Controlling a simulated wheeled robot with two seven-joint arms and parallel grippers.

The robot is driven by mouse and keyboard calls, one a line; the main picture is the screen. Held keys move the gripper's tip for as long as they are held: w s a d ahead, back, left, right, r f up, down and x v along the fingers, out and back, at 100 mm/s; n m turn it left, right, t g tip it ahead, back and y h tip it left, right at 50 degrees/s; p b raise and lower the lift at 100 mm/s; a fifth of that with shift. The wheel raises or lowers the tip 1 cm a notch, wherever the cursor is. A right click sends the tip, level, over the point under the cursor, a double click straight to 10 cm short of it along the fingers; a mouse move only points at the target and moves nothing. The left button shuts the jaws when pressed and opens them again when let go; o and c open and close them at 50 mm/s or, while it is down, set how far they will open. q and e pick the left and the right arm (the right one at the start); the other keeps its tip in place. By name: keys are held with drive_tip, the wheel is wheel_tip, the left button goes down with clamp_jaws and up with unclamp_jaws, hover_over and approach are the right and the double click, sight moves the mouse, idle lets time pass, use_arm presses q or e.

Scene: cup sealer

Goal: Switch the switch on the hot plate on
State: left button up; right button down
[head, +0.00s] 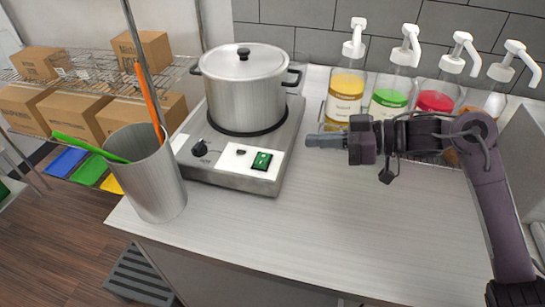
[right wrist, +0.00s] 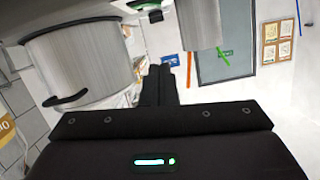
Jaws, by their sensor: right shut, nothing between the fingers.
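The hot plate (head: 225,178) is a flat metal unit on the counter, left of centre in the head view. Its green switch (head: 262,160) sits on the right of its front panel, with a black knob (head: 200,147) on the left. A lidded steel pot (head: 245,95) stands on the plate; the pot also shows at the left of the right wrist view (right wrist: 80,62). My right gripper (head: 310,141) is shut and empty, right of the switch and apart from it, pointing left. Its closed fingers (right wrist: 158,85) show in the wrist view. My left gripper is not in view.
A metal cup (head: 155,185) with green and orange utensils stands left of the hot plate, near the counter edge. Several pump bottles (head: 390,95) stand behind my right arm. The counter front (head: 290,235) is clear. A wire shelf with boxes (head: 140,50) is at the left.

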drive_tip(key=p, duration=0.3)
hover_over(271, 168)
drive_tip(key=shift+w+d+f, duration=0.1)
drive_tip(key=shift+d+f, duration=0.15)
drive_tip(key=shift+f, duration=0.25)
drive_tip(key=shift+d+f, duration=0.2)
drive_tip(key=shift+f, duration=0.25)
drive_tip(key=f, duration=0.3)
drive_tip(key=shift+a+f+p, duration=0.2)
drive_tip(key=shift+a+p, duration=0.2)
drive_tip(key=shift+f, duration=0.55)
